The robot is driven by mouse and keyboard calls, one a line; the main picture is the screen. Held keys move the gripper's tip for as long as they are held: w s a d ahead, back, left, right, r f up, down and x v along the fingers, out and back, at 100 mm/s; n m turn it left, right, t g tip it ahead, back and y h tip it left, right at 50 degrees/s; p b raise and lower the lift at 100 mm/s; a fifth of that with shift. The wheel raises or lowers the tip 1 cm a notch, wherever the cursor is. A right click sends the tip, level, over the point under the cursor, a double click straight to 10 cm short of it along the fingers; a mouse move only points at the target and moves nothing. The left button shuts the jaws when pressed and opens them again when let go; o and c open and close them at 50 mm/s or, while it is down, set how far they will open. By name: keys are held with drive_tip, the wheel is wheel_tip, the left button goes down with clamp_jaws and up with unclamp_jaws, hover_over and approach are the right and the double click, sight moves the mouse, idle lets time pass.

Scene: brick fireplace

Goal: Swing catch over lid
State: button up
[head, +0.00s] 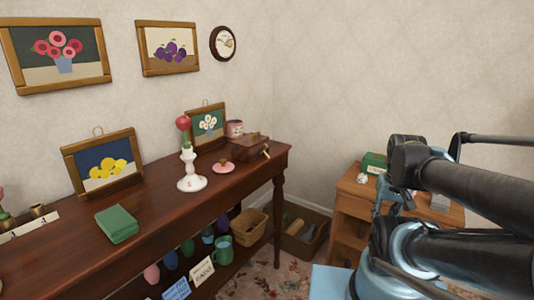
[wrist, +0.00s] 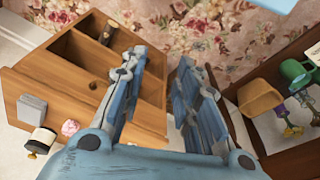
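A dark wooden box (head: 246,147) with what looks like a lid stands at the right end of the long dark table. A small pale brass-coloured piece (head: 266,152) shows at its right side and may be the catch; its position is too small to tell. The box is not seen in the wrist view. My gripper (wrist: 157,65) is open, with its two blue fingers apart and nothing between them. In the head view my gripper (head: 393,203) is right of the box, well apart from it, in front of the small wooden stand and partly hidden by my arm.
The small wooden stand (wrist: 70,75) lies below my gripper, with a grey block (wrist: 32,108) and a pink flower-like thing (wrist: 70,128) on it. On the long table (head: 150,215), a white candlestick (head: 191,177) and pink lidded dish (head: 223,167) stand left of the box.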

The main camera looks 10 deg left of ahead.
drive_tip(key=w+a+r+n+y, duration=0.3)
drive_tip(key=w+a+r+n, duration=0.4)
drive_tip(key=w+a+r, duration=0.8)
drive_tip(key=w+a+r+n+g+y, duration=0.1)
drive_tip(key=w+a+r+n, duration=0.3)
drive_tip(key=a, duration=0.5)
drive_tip(key=w+a+r+n+g+y, duration=0.1)
drive_tip(key=w+a+r+n+g, duration=0.2)
drive_tip(key=a, duration=0.7)
drive_tip(key=shift+t, duration=0.7)
drive_tip(key=x, duration=1)
drive_tip(key=w+x, duration=0.1)
drive_tip(key=x, duration=0.4)
drive_tip(key=shift+a+f, duration=0.15)
drive_tip(key=shift+f, duration=0.1)
